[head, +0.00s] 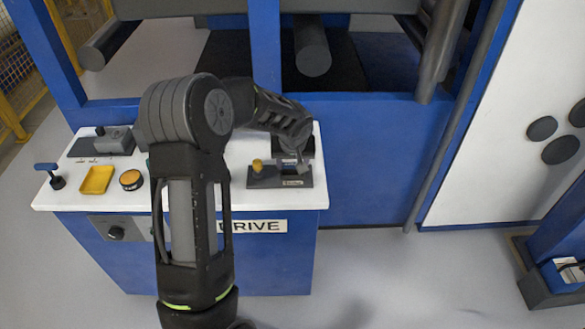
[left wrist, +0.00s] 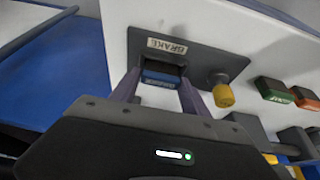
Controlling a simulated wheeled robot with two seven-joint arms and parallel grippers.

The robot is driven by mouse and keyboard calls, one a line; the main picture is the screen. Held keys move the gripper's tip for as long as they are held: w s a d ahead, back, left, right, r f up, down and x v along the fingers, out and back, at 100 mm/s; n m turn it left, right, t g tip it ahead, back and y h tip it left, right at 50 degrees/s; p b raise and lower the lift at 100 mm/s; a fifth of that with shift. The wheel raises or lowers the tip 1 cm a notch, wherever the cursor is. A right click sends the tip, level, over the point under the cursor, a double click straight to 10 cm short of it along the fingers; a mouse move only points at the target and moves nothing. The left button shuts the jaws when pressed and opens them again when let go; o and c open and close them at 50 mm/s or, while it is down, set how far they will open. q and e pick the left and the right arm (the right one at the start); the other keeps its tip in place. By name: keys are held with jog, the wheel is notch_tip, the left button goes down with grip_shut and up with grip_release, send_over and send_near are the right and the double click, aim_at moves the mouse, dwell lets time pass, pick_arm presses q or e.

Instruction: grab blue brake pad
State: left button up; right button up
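The blue brake pad (left wrist: 160,78) sits in a dark grey bracket plate labelled BRAKE (left wrist: 208,62) in the left wrist view. My left gripper (left wrist: 160,85) reaches down to it, with one finger on each side of the pad. The fingers stand apart, and whether they touch the pad is not clear. In the head view my left gripper (head: 301,164) is over the plate (head: 282,182) at the right end of the white counter, and the arm mostly hides the pad. My right gripper is not in view.
A yellow knob (left wrist: 222,94) stands close beside the pad, with green (left wrist: 275,90) and orange-red (left wrist: 305,98) blocks farther right. The white counter (head: 75,202) holds a yellow tray (head: 97,180) and a blue-topped handle (head: 46,167). Large rollers (head: 312,48) are behind.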

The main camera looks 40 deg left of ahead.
aim_at(293, 165)
pick_arm(q)
jog(key=c, duration=1)
jog(key=shift+c, duration=0.2)
notch_tip(293, 165, up, 10)
jog(key=b, duration=0.1)
dwell(0.4)
